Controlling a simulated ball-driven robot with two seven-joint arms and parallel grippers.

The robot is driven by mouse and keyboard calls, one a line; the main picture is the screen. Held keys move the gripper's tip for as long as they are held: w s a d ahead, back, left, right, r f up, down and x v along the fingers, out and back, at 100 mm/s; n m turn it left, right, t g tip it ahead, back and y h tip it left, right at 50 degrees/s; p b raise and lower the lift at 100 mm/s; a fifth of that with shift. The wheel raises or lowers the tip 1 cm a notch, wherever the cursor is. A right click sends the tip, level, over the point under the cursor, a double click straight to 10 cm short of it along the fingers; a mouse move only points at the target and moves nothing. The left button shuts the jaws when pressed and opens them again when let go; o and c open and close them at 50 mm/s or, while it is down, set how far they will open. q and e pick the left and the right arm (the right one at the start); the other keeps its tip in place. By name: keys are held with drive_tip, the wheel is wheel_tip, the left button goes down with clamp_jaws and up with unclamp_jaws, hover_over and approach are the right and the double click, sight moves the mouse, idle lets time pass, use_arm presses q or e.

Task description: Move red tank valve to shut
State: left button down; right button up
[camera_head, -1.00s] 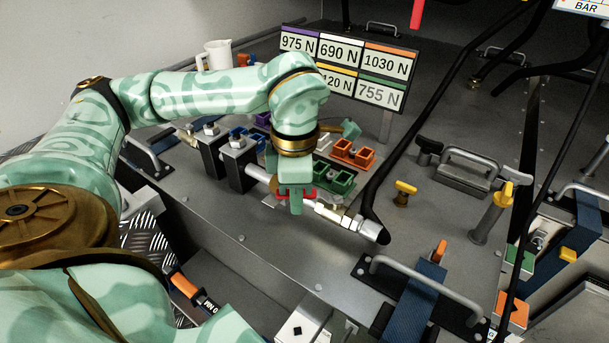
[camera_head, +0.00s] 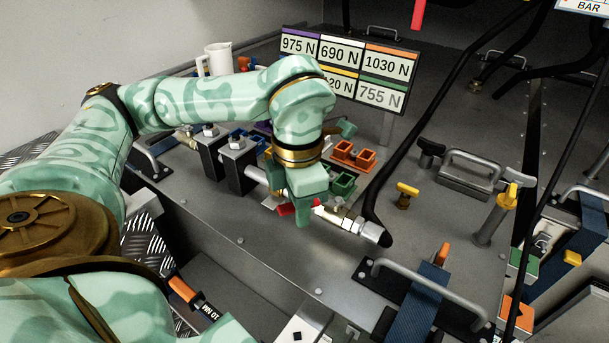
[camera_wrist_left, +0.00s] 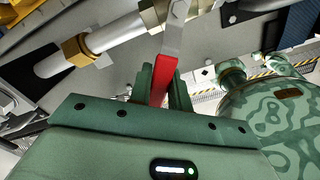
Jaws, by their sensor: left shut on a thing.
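The red tank valve has a red handle (camera_head: 292,208) on a metal pipe fitting (camera_head: 345,220) that ends in a black hose. My left gripper (camera_head: 304,215) is over the valve, shut on the red handle. In the left wrist view the red handle (camera_wrist_left: 163,80) sits between the green fingers, and its bare metal arm runs up to the brass and steel pipe fitting (camera_wrist_left: 155,14). The gripper hides part of the handle and pipe in the head view. My right gripper is not in view.
Colored sockets (camera_head: 343,184) and a label board (camera_head: 350,68) stand behind the valve. A black hose (camera_head: 430,120) runs up to the right. Bare metal deck (camera_head: 250,255) is in front.

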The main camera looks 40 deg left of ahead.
use_arm(q)
drive_tip(key=shift+s+d+n+b, duration=0.25)
drive_tip(key=shift+d+n, duration=0.25)
drive_tip(key=shift+n, duration=0.3)
drive_tip(key=shift+s+d+n+b, duration=0.1)
drive_tip(key=shift+d+n+b, duration=0.3)
drive_tip(key=shift+n, duration=0.4)
drive_tip(key=d+n+b, duration=0.1)
drive_tip(key=d+n, duration=0.1)
drive_tip(key=n, duration=0.1)
drive_tip(key=c, duration=1.2)
unclamp_jaws()
wheel_tip(320, 180, up, 8)
drive_tip(key=p, duration=0.6)
